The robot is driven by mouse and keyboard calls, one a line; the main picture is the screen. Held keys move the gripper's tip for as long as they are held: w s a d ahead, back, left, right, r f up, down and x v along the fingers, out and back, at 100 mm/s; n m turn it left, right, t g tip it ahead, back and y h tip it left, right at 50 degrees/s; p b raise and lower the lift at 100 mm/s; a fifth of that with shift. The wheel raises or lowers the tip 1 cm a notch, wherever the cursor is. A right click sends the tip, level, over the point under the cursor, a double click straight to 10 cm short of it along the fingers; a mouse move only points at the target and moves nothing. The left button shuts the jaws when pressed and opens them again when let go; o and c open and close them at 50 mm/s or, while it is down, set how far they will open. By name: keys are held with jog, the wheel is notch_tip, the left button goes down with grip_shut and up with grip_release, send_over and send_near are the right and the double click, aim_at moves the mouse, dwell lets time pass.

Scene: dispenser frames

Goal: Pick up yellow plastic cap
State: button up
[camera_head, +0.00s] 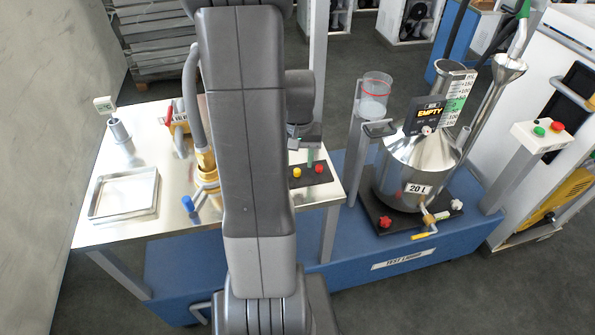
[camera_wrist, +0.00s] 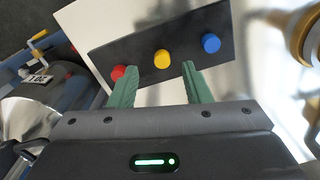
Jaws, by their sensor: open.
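The yellow plastic cap (camera_wrist: 162,59) sits on a dark strip (camera_wrist: 120,52) between a red cap (camera_wrist: 119,72) and a blue cap (camera_wrist: 210,43) in the wrist view. My gripper (camera_wrist: 160,68) is open, with its two green fingers pointing toward the strip. The yellow cap shows in the gap between the fingertips, apart from both. The left finger partly overlaps the red cap in the picture. In the head view the yellow cap (camera_head: 297,173) and red cap (camera_head: 319,168) lie just below my gripper (camera_head: 309,157); my arm hides the blue cap.
The strip lies on a metal table (camera_head: 120,222) with a shallow tray (camera_head: 152,208) at left. Brass fittings with a blue-handled valve (camera_head: 188,203) stand near my arm. A steel 20 L vessel (camera_head: 405,172) stands to the right, beside a clear cup (camera_head: 374,95).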

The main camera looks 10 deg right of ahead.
aim_at(297, 170)
jog(key=shift+a+f, duration=0.15)
jog(key=shift+f, duration=1.55)
grip_shut()
jog(key=shift+r, duration=0.15)
